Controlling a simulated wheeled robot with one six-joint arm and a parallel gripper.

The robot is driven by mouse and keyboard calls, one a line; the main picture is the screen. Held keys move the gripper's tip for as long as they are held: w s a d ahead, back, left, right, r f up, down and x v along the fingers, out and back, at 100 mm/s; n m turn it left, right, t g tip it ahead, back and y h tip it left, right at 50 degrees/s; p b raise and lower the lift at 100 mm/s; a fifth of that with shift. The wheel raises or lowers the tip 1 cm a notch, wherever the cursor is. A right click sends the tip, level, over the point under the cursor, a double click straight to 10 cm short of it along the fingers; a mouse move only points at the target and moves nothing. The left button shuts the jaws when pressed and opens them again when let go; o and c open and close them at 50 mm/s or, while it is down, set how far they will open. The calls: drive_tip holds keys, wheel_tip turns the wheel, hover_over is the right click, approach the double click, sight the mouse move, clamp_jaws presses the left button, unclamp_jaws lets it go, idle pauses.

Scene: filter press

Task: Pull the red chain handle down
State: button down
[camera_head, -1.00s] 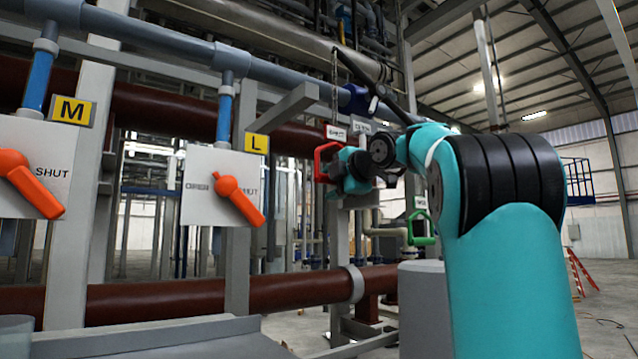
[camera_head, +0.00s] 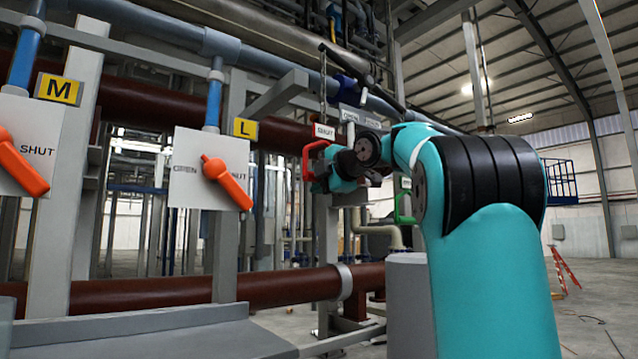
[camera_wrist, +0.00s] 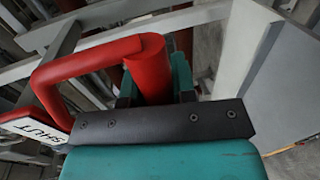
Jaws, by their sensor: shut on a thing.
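The red chain handle (camera_head: 309,160) is a red loop hanging under a white SHUT tag (camera_head: 324,132), with a chain (camera_head: 323,85) above. My gripper (camera_head: 329,170) is at the handle. In the wrist view my gripper (camera_wrist: 155,90) is shut on one bar of the red handle (camera_wrist: 85,65), and the loop extends to the left. The SHUT tag (camera_wrist: 36,128) shows tilted at the lower left there. The gripped part of the bar is partly hidden by the gripper body.
A green handle (camera_head: 403,208) hangs to the right, behind my arm. White panels with orange levers (camera_head: 228,184) stand at the left, labelled M (camera_head: 58,89) and L (camera_head: 246,128). A brown pipe (camera_head: 275,292) runs low across. Open floor lies at the right.

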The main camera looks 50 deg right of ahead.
wheel_tip(320, 180, down, 12)
drive_tip(key=b, duration=1.1)
drive_tip(key=shift+f, duration=0.15)
drive_tip(key=shift+d, duration=0.1)
drive_tip(key=c, duration=0.9)
unclamp_jaws()
drive_tip(key=shift+r, duration=0.2)
drive_tip(key=shift+s, duration=0.15)
